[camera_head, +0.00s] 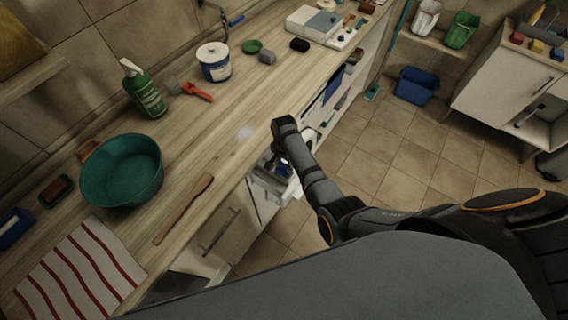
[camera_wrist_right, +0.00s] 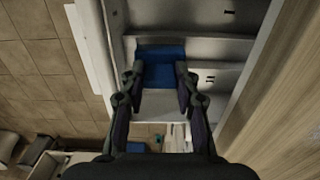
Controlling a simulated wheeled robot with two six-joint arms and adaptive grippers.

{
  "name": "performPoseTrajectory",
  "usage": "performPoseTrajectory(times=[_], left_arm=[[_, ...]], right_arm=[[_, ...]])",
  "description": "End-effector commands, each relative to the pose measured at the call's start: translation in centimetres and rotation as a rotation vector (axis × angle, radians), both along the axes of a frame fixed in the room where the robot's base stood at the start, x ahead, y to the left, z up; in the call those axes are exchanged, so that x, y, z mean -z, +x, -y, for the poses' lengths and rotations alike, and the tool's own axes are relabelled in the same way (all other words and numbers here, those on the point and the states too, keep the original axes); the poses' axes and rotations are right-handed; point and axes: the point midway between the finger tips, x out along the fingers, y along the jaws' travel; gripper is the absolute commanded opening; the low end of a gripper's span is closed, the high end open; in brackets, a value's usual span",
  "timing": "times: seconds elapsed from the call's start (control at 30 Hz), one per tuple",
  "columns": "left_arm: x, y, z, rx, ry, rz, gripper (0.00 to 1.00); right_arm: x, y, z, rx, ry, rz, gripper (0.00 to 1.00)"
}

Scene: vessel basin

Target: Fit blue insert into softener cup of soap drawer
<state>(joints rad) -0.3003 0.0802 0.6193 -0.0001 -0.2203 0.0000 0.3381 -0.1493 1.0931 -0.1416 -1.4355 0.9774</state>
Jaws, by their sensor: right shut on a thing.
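The blue insert (camera_wrist_right: 160,66) is between the fingertips of my right gripper (camera_wrist_right: 158,82) in the right wrist view. The gripper is shut on it. The insert is over or within the white soap drawer (camera_wrist_right: 160,103), which is pulled out below the worktop. I cannot tell whether it is seated in the softener cup. In the head view the right gripper (camera_head: 284,164) points down at the open drawer (camera_head: 268,187); my own arm partly covers it, and the insert is hard to make out. My left gripper is out of view.
The wooden worktop (camera_head: 230,140) runs beside the drawer. On it are a teal basin (camera_head: 122,170), a wooden stick (camera_head: 185,208), a green bottle (camera_head: 144,90) and a white-blue tub (camera_head: 214,63). The tiled floor (camera_head: 375,160) to the right is largely clear.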

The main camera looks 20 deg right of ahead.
Motion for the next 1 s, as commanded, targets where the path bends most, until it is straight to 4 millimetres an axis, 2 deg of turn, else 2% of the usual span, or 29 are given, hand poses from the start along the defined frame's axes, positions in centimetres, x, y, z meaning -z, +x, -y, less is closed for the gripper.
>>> performPoseTrajectory(times=[0.47,1.0], left_arm=[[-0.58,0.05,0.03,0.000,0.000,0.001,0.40],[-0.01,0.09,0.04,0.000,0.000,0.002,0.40]], right_arm=[[-0.07,-0.04,0.01,0.000,0.000,-0.001,0.10],[0.65,-0.01,0.02,0.000,0.000,0.000,0.10]])
